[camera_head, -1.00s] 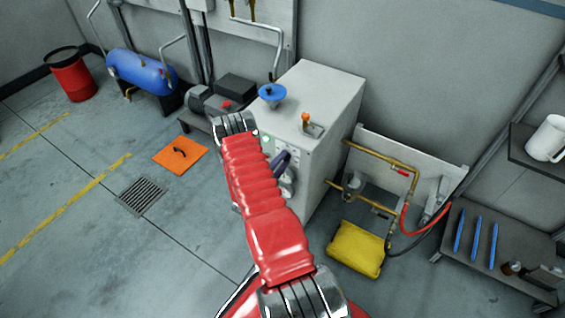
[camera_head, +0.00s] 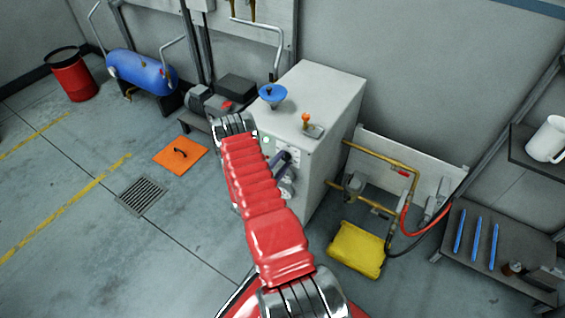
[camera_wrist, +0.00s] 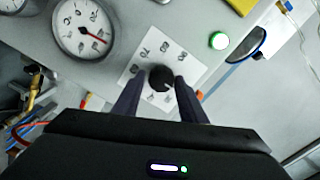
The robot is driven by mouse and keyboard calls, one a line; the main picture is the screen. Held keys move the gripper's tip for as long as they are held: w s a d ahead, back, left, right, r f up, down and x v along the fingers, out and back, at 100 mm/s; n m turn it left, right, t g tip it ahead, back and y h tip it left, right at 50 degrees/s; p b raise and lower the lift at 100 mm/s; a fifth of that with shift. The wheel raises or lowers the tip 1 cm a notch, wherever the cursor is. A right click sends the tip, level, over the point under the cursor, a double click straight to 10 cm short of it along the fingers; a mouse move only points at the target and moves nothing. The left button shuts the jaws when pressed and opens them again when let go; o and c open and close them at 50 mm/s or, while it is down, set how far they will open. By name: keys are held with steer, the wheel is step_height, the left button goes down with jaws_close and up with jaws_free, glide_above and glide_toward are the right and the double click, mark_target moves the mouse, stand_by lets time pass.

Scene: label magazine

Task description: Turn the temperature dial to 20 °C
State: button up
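The temperature dial (camera_wrist: 161,78) is a round black knob on a white square plate (camera_wrist: 178,52) with numbers around it, seen in the wrist view. The numbers are small and rotated, and I cannot read which one the knob points to. My gripper (camera_wrist: 160,80) has one dark finger on each side of the knob, with a narrow gap seeming to show on both sides. It looks open around the knob. In the head view my gripper (camera_head: 284,161) is at the front of the light grey cabinet (camera_head: 325,95); my red arm hides part of that front.
A round gauge with a red needle (camera_wrist: 84,28) and a green lamp (camera_wrist: 219,41) flank the dial plate. On the cabinet top stand a blue funnel-like part (camera_head: 272,93) and an orange-tipped lever (camera_head: 307,120). A yellow bag (camera_head: 357,249) lies on the floor beside the cabinet.

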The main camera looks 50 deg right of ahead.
steer(key=shift+o, duration=1.4)
steer(key=shift+r, duration=0.1)
steer(key=s+a, duration=0.1)
steer(key=a, duration=1.2)
steer(key=shift+s+a, duration=0.2)
steer(key=shift+a, duration=0.15)
